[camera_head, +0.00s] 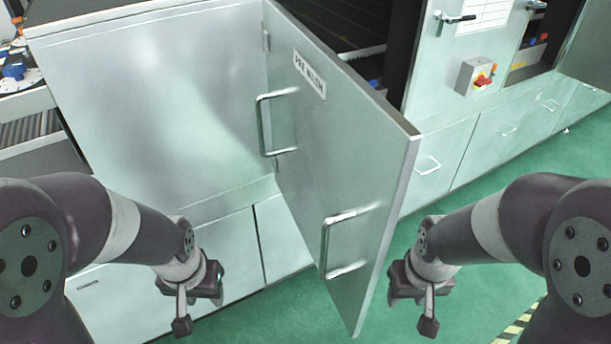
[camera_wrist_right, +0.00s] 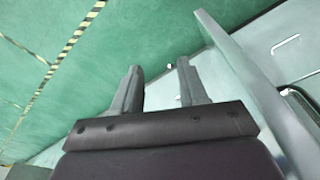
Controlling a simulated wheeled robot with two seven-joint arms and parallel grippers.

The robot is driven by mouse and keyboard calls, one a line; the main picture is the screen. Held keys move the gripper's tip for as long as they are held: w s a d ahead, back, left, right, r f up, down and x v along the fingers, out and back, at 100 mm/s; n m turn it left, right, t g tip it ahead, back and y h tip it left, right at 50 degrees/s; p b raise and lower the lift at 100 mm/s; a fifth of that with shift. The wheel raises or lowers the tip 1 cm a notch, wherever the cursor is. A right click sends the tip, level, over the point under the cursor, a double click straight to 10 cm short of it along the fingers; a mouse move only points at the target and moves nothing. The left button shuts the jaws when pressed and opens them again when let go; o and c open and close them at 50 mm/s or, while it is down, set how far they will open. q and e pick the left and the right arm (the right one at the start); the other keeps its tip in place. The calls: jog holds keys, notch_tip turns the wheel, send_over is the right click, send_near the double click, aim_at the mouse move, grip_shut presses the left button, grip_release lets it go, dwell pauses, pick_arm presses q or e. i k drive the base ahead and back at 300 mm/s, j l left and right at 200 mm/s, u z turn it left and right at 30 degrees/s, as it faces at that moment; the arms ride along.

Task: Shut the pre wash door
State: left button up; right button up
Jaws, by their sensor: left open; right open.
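The pre wash door (camera_head: 340,150) is a pale metal panel with a label reading PRE WASH (camera_head: 309,74) and a bar handle (camera_head: 338,245). It stands swung out from the cabinet, hinged at its left edge. My left gripper (camera_head: 182,312) is open and empty, left of the door and in front of the cabinet. My right gripper (camera_head: 424,308) is open and empty, right of the door's free edge and apart from it. In the right wrist view the door (camera_wrist_right: 250,85) runs along the right of my right gripper's fingers (camera_wrist_right: 160,78).
A dark opening (camera_head: 345,30) shows behind the door. Green floor (camera_head: 500,220) is free at right.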

aim_at(344, 158)
jog(key=k+j+z, duration=0.15)
jog(key=j, duration=0.25)
jog(key=j+z, duration=0.2)
jog(key=j, duration=0.15)
jog(key=k+j+z, duration=0.15)
jog(key=j, duration=0.2)
jog(key=k+j+z, duration=0.2)
jog(key=j, duration=0.15)
jog(key=k+j+z, duration=0.15)
jog(key=j, duration=0.15)
